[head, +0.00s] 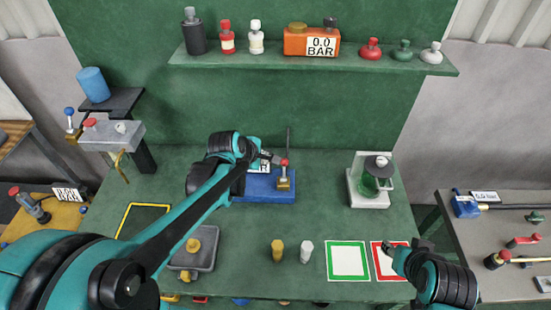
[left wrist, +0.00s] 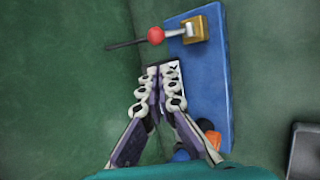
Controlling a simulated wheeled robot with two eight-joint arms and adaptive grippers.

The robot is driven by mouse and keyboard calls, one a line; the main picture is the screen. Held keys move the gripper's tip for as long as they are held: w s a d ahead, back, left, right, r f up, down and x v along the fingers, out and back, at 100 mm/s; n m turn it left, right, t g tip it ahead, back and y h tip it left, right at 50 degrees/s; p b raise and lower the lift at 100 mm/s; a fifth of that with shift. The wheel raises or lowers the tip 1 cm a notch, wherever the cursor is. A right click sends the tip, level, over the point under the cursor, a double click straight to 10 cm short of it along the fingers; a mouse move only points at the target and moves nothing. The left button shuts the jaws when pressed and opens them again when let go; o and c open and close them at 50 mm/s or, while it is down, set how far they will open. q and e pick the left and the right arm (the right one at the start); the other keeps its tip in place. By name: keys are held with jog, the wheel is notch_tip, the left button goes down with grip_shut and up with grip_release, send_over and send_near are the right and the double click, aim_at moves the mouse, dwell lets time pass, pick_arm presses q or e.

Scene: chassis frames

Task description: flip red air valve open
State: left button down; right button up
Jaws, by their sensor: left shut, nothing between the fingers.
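The valve has a red ball knob (head: 284,162) on a pale lever above a brass block (head: 284,182), at the right end of a blue base plate (head: 255,188). In the left wrist view the red knob (left wrist: 155,35) lies left of the brass block (left wrist: 195,29), with the lever between them. My left gripper (head: 270,158) is shut and empty beside the knob. In the left wrist view its fingertips (left wrist: 163,70) are just below the knob, with a visible gap. My right gripper (head: 406,246) is by the red-framed square; its fingers are too small to read.
A thin dark rod (head: 289,140) stands by the knob. A gauge on the blue base is partly hidden by my left arm. A glass jar device (head: 376,180) stands at right. Yellow (head: 277,250) and white (head: 306,251) pegs stand in front. A shelf (head: 310,62) hangs above.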

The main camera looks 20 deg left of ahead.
aim_at(284, 166)
pick_arm(q)
jog(key=b+x, duration=0.3)
jog(key=x, duration=0.7)
jog(key=shift+w, duration=0.15)
jog(key=shift+s+d+r+t+y+b, duration=0.15)
jog(key=shift+s+t+b, duration=0.2)
jog(key=shift+t+b, duration=0.2)
jog(key=shift+s+d+r+t+y+b, duration=0.15)
jog(key=shift+s+t+b, duration=0.15)
jog(key=shift+t+b, duration=0.25)
jog(key=shift+s+a+f, duration=0.1)
jog(key=shift+s+m+t+b, duration=0.4)
jog(key=shift+s+t+b, duration=0.25)
jog(key=shift+t+b, duration=0.55)
jog(key=shift+s+d+f+t+b, duration=0.15)
jog(key=shift+s+d+b, duration=0.15)
jog(key=shift+s, duration=0.25)
jog(key=shift+s+d+t+b, duration=0.15)
jog(key=shift+s+t+b, duration=0.1)
jog(key=shift+s, duration=0.35)
jog(key=shift+s+d+f+t+b, duration=0.1)
jog(key=shift+s+d+b, duration=0.2)
jog(key=shift+s, duration=0.25)
jog(key=shift+s+r, duration=0.1)
jog(key=shift+r, duration=0.05)
